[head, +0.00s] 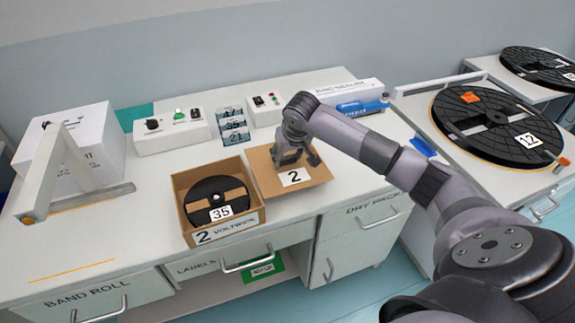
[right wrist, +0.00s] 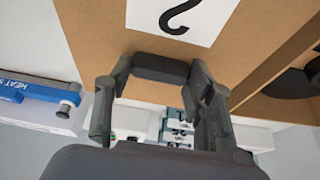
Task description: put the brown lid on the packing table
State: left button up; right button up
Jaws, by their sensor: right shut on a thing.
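The brown lid (head: 317,172) is a flat cardboard square with a white "2" label. In the head view it is right of the open box, at or just above the white packing table (head: 110,225); I cannot tell whether it touches the top. My right gripper (head: 295,160) is over the lid, shut on its dark handle. The right wrist view shows the lid (right wrist: 92,30) close up, with the gripper fingers (right wrist: 160,80) at either side of the dark handle. My left gripper is not in view.
The open brown box (head: 177,208) holds a black reel (head: 205,191) labelled 35. Behind stand control boxes (head: 170,137), small bins (head: 234,128) and a sealer (head: 348,92). A grey stand (head: 43,170) is left. Large reels (head: 490,122) lie right. The front left tabletop is clear.

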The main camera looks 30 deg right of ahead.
aim_at(288, 166)
jog(key=shift+f, duration=0.6)
notch_tip(288, 166, down, 3)
jog(key=shift+f+p, duration=0.2)
jog(key=shift+p, duration=0.2)
jog(key=shift+f, duration=0.2)
jog(key=o, duration=1.1)
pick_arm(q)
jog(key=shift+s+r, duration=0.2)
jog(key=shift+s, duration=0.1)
pick_arm(e)
jog(key=shift+o, duration=0.2)
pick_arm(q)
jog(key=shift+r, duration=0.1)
